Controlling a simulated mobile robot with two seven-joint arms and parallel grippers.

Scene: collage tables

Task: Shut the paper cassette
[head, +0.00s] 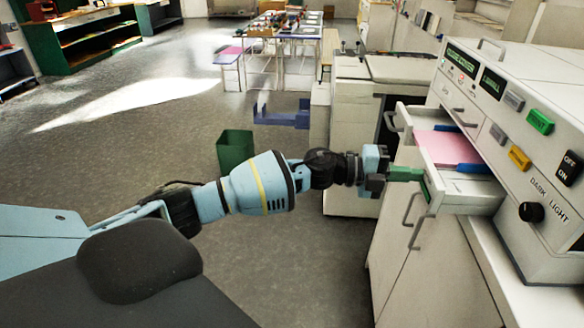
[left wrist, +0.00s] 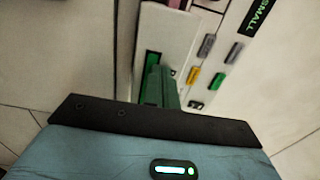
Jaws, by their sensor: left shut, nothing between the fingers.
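The paper cassette (head: 480,190) is a white drawer standing out from the front of the copier (head: 520,110). Pink paper (head: 437,148) and blue guides lie in it. My right gripper is not in view.
Control buttons and a black knob (head: 531,211) sit on the copier's face. A white cabinet (head: 400,240) with grey handles stands below. A green bin (head: 235,149) is on the floor beyond my left arm. Open floor lies to the left.

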